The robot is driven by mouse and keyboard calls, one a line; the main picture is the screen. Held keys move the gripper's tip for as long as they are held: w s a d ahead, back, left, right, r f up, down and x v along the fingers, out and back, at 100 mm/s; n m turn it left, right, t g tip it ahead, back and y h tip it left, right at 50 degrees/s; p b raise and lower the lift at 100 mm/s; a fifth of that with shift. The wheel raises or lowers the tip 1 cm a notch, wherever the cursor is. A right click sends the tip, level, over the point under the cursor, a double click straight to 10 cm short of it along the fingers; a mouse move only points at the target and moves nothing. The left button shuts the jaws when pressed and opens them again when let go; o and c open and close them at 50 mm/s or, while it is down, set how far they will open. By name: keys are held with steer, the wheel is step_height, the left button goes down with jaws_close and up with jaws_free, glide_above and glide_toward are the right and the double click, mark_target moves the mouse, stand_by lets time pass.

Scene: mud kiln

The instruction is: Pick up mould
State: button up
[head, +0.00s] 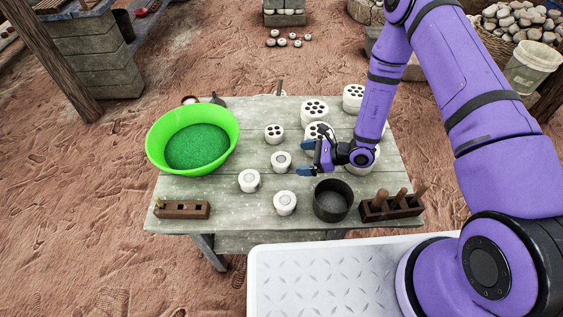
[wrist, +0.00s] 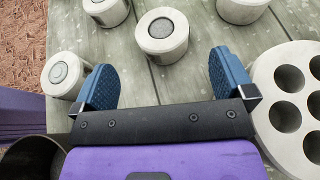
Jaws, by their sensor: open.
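Several pale round moulds stand on the table. Small ones with a single grey disc on top include one (head: 281,161) just left of my gripper (head: 305,158), one (head: 249,181) farther left and one (head: 285,203) nearer the front. In the wrist view, one small mould (wrist: 162,45) lies ahead of my gripper (wrist: 165,75), between the lines of its blue fingers and beyond the tips. The fingers are open with nothing between them. Larger moulds with several holes include one (head: 315,107) behind the gripper; another (wrist: 262,118) is close beside the right finger in the wrist view.
A green basin (head: 230,130) of green material stands at the table's left. A dark pot (head: 332,207) and a wooden rack of tools (head: 390,211) are at front right, a wooden block (head: 181,209) at front left. Bare table (head: 215,190) lies between.

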mark_target(276, 159)
steer(key=x, duration=0.8)
steer(key=shift+w+r, duration=0.1)
steer(key=shift+r, duration=0.1)
steer(key=c, duration=1)
steer(key=shift+c, duration=0.4)
steer(key=shift+r, duration=0.15)
